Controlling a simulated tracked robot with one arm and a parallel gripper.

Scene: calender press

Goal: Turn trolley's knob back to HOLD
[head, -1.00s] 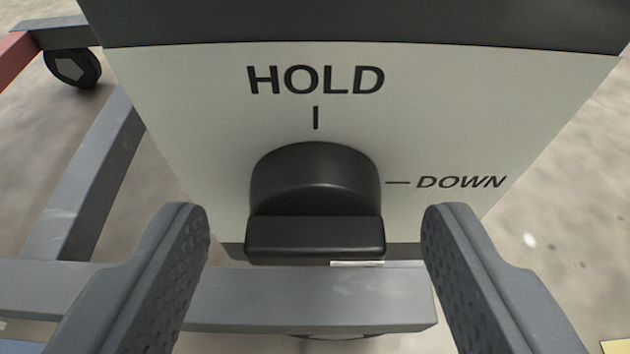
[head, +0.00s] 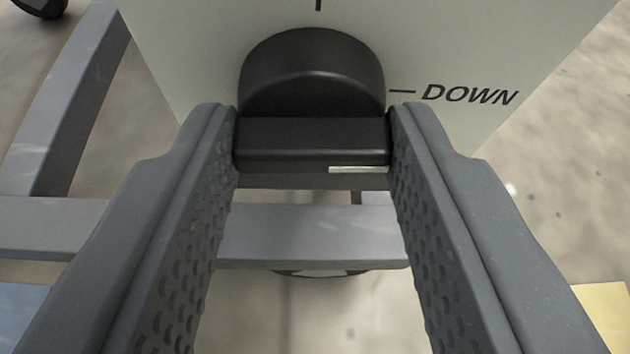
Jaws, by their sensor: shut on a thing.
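The trolley's black knob (head: 312,85) sits on a pale panel (head: 190,50) at the top middle. Its grip bar lies level across the picture. A white line on the bar's right half points toward the DOWN mark (head: 468,95). My gripper (head: 313,140) is shut on the knob, one finger against each end of the bar. The HOLD word is out of the picture above; only the lower end of its tick (head: 318,5) shows above the knob.
Grey trolley frame bars (head: 310,235) run below the panel and up the left side. A black wheel (head: 40,7) shows at the top left. A yellow patch (head: 605,310) lies on the floor at the lower right. The floor right of the panel is clear.

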